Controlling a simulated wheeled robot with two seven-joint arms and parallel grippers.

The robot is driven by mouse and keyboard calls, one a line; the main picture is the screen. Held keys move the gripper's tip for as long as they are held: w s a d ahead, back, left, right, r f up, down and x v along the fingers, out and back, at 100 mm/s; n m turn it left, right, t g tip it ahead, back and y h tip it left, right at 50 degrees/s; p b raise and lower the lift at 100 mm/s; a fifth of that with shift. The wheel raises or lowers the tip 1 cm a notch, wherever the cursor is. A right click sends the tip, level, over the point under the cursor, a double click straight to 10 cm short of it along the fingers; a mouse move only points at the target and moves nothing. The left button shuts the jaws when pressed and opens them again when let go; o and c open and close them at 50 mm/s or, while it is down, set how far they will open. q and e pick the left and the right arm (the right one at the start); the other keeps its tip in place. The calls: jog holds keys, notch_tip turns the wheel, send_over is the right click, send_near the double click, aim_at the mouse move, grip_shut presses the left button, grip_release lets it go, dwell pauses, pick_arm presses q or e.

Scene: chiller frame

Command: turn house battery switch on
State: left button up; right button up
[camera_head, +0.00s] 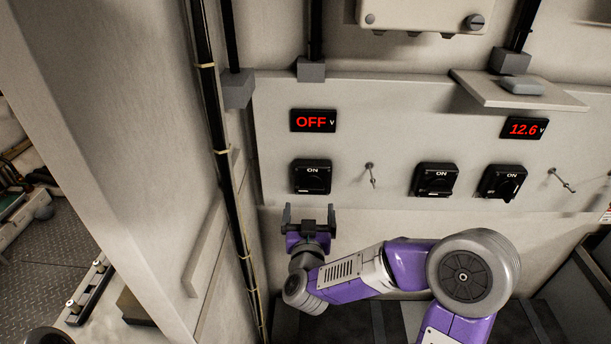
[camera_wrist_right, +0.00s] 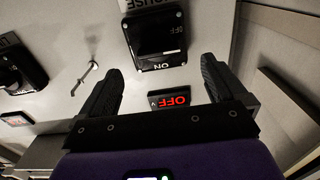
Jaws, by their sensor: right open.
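The house battery switch (camera_head: 311,177) is a black square rotary switch on the light panel, below a display (camera_head: 313,121) reading OFF in red. In the right wrist view the switch (camera_wrist_right: 157,38) appears upside down, beside a partly cut-off HOUSE label (camera_wrist_right: 142,5), with ON and OFF marks on its face. The position of its handle is hard to make out. My right gripper (camera_head: 309,210) is open and empty, just below the switch and apart from it. Its two dark fingers (camera_wrist_right: 161,72) are spread wide in the wrist view. My left gripper is not in view.
Two similar black switches (camera_head: 435,180) (camera_head: 502,182) sit further right, under a display (camera_head: 524,128) reading 12.6. Metal toggle levers (camera_head: 371,174) (camera_head: 561,181) stick out between and beside them. A small shelf (camera_head: 520,91) juts out above. A vertical cable (camera_head: 221,150) runs left of the panel.

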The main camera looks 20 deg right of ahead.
aim_at(311, 191)
jog(key=x, duration=0.7)
jog(key=shift+w+d+r, duration=0.1)
jog(key=shift+d+r, duration=0.15)
jog(key=shift+r, duration=0.05)
jog(key=shift+c, duration=0.5)
jog(key=c, duration=1)
